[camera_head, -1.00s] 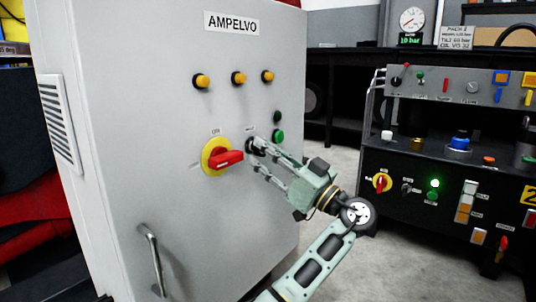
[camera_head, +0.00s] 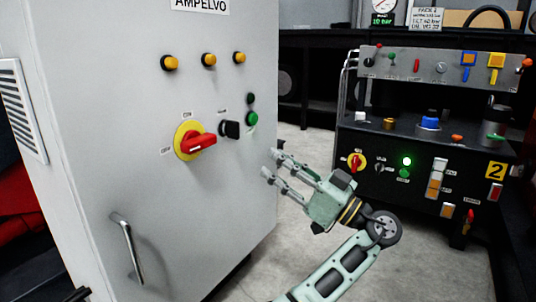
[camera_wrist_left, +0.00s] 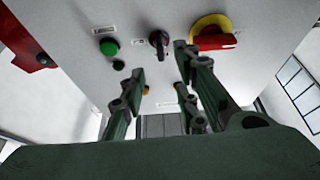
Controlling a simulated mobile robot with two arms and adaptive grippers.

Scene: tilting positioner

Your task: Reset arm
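My left gripper (camera_head: 271,163) is open and empty in front of the grey AMPELVO cabinet (camera_head: 150,225). Its fingertips are apart from the black selector knob (camera_head: 230,129), just right of it and lower in the head view. In the left wrist view, the fingers of the same gripper (camera_wrist_left: 160,80) stand spread apart with nothing between them. The black knob (camera_wrist_left: 158,42) shows beyond them, between a green button (camera_wrist_left: 108,47) and the red-and-yellow rotary switch (camera_wrist_left: 210,38). My right gripper is not in view.
The cabinet door has a red rotary switch (camera_head: 198,145), several yellow lamps, a green button (camera_head: 252,118) and a metal handle (camera_head: 127,250). A control bench (camera_head: 400,122) with knobs and a lit green lamp stands at the right. Grey floor shows between them.

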